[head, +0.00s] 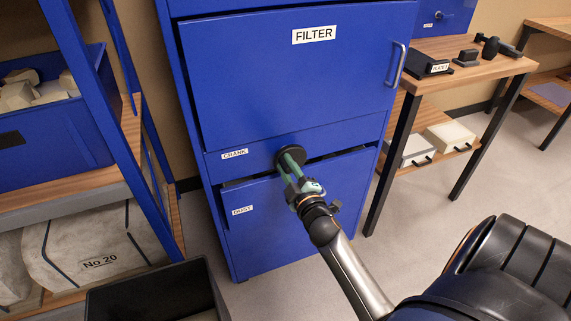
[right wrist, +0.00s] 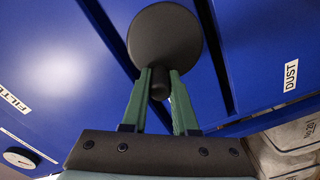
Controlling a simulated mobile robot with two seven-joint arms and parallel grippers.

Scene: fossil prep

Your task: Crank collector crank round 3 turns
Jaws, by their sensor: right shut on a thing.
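The collector is a tall blue cabinet with a FILTER door (head: 290,85) on top and a DUST front (head: 255,215) below. Between them, beside the CRANK label (head: 235,154), is the round black crank (head: 281,158). The crank disc (right wrist: 165,38) fills the upper middle of the right wrist view, with its dark handle stub (right wrist: 160,85) pointing toward the camera. My right gripper (head: 293,164) has its green fingers (right wrist: 158,90) shut on the stub, one on each side. The disc's far side is partly hidden in the head view. My left gripper is not in view.
A blue shelf rack (head: 95,100) with bins and a sack stands left. A dark open bin (head: 135,295) is at the lower left. A wooden table (head: 460,68) with dark parts stands right. Grey floor (head: 420,220) is clear between cabinet and table.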

